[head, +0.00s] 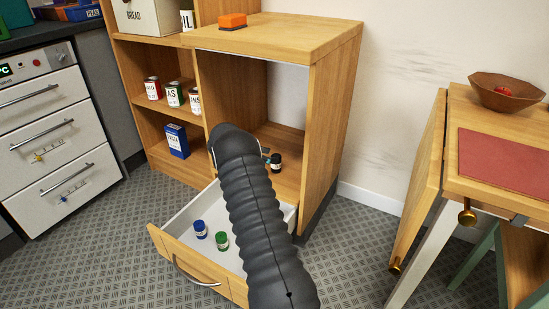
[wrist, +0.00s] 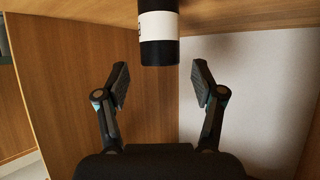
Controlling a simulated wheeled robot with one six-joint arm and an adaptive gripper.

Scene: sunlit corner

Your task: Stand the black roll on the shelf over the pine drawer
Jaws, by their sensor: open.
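The black roll (head: 276,163), dark with a white label band, stands upright on the shelf (head: 286,186) above the open pine drawer (head: 183,262). In the wrist view the black roll (wrist: 158,38) shows at the top middle, end-on to the wood board, with its far end cut off by the frame. My gripper (wrist: 159,80) is open, its two fingers spread wide on either side of the roll's line, with clear gaps and no contact. In the head view my gripper (head: 265,153) is mostly hidden behind my arm, just left of the roll.
The drawer holds a blue jar (head: 200,229) and a green jar (head: 222,241). An orange block (head: 233,21) lies on the cabinet top (head: 290,35). Cans (head: 174,94) and a blue box (head: 177,141) fill the left shelves. The cabinet side wall (head: 331,125) bounds the shelf at right.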

